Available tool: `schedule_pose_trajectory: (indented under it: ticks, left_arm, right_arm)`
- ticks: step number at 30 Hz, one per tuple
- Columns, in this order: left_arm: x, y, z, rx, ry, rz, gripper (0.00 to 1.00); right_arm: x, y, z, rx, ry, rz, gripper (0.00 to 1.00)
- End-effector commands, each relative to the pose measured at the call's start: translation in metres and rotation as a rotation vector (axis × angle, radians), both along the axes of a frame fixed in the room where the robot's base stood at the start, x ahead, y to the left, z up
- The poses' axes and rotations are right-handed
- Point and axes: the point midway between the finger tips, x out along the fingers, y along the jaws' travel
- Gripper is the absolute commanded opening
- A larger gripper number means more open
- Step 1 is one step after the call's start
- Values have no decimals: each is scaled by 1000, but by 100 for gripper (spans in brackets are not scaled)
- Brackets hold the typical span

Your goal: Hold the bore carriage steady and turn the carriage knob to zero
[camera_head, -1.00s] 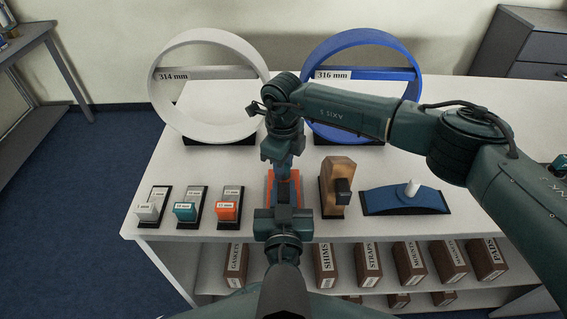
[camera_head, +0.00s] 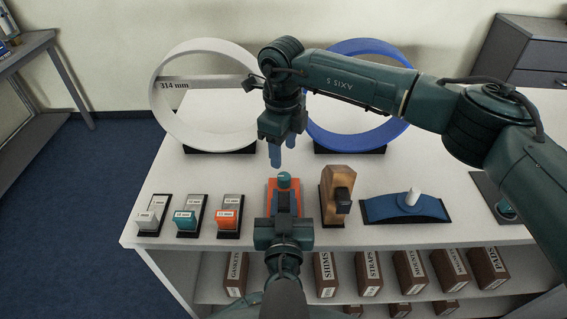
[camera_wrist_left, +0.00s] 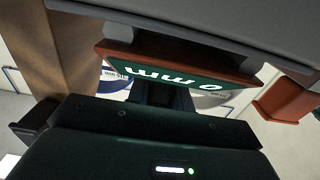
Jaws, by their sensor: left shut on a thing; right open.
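The bore carriage (camera_head: 271,187) is an orange block on the table near its front edge, with a teal knob (camera_head: 284,180) on top. My left gripper (camera_head: 284,200) is shut on the carriage from the front and covers much of it. In the left wrist view the carriage (camera_wrist_left: 118,54) shows a green plate (camera_wrist_left: 170,77) with upside-down white lettering, "mm" and a "0"; part of the plate may be hidden. My right gripper (camera_head: 282,152) is open and empty above and behind the knob, its blue fingers pointing down, apart from the knob.
A white ring (camera_head: 160,110) marked 314 mm and a blue ring (camera_head: 400,130) stand behind. Small labelled blocks (camera_head: 187,218) sit left. A wooden block (camera_head: 329,192) and a blue curved piece (camera_head: 385,205) sit right. Brown boxes (camera_head: 323,272) fill the shelf below.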

Motion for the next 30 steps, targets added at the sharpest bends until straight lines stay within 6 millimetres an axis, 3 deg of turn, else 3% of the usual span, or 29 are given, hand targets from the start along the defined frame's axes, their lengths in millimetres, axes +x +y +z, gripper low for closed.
schedule_pose_trajectory:
  ticks: [3,7,20,21,30]
  left_arm:
    - [0,0,0,-1,-1,0,0]
    - [0,0,1,-1,-1,0,0]
    - [0,0,1,-1,-1,0,0]
    - [0,0,1,-1,-1,0,22]
    - [0,0,1,-1,-1,0,47]
  right_arm:
    - [0,0,21,0,-3,1,50]
    - [0,0,34,0,-1,1,50]
    - [-1,0,38,0,0,1,50]
    - [-1,0,38,0,0,1,50]
    - [-1,0,38,0,0,1,50]
